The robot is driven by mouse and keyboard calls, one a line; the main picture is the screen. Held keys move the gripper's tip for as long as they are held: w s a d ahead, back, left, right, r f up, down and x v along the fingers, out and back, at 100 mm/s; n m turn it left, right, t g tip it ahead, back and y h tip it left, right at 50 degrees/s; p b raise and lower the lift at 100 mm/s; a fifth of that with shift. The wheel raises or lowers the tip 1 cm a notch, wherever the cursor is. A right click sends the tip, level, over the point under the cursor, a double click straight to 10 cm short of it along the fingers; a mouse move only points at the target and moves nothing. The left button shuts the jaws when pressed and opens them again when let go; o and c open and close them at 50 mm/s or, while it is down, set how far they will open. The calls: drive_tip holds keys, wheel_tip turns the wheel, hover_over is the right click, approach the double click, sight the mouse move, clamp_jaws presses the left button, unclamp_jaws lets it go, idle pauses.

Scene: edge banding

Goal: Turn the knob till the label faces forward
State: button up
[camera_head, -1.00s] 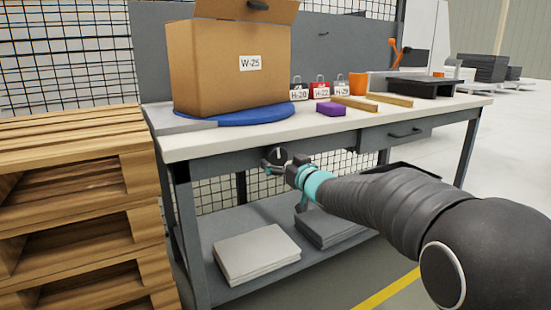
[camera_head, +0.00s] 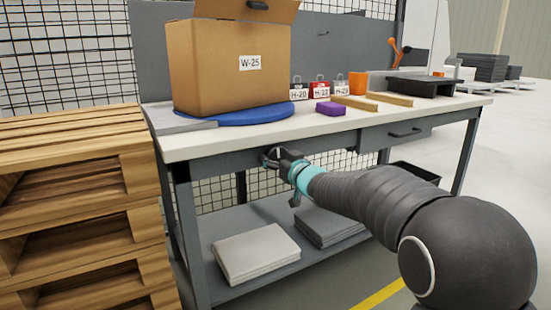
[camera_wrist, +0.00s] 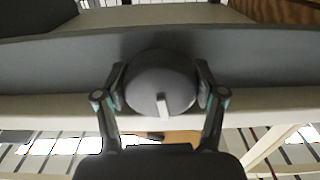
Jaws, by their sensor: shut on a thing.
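The dark round knob (camera_wrist: 160,82) with a light pointer mark sits on the front rail of the workbench in the wrist view. My gripper (camera_wrist: 161,90) is shut on the knob, one finger on each side of it. In the head view my gripper (camera_head: 274,158) is at the bench's front edge and hides most of the knob. The cardboard box (camera_head: 205,68) stands on the blue turntable (camera_head: 262,116). Its label (camera_head: 250,63), reading W-25, is on the face turned toward the head camera, right of a box corner.
Padlock-like tags H-20 (camera_head: 299,92) and others, an orange cup (camera_head: 357,84), a purple block (camera_head: 330,108) and wooden strips (camera_head: 390,98) lie on the bench. Stacked pallets (camera_head: 80,200) stand at left. The lower shelf holds grey sheets (camera_head: 256,254).

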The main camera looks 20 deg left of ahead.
drive_tip(key=shift+r+m+p, duration=0.25)
drive_tip(key=shift+m+p, duration=0.15)
drive_tip(key=shift+p, duration=0.3)
drive_tip(key=shift+f+m+p, duration=0.15)
drive_tip(key=shift+m+p, duration=0.15)
drive_tip(key=shift+p, duration=0.05)
drive_tip(key=o, duration=1.2)
drive_tip(key=shift+f, duration=0.1)
drive_tip(key=shift+c, duration=0.2)
drive_tip(key=v, duration=1.2)
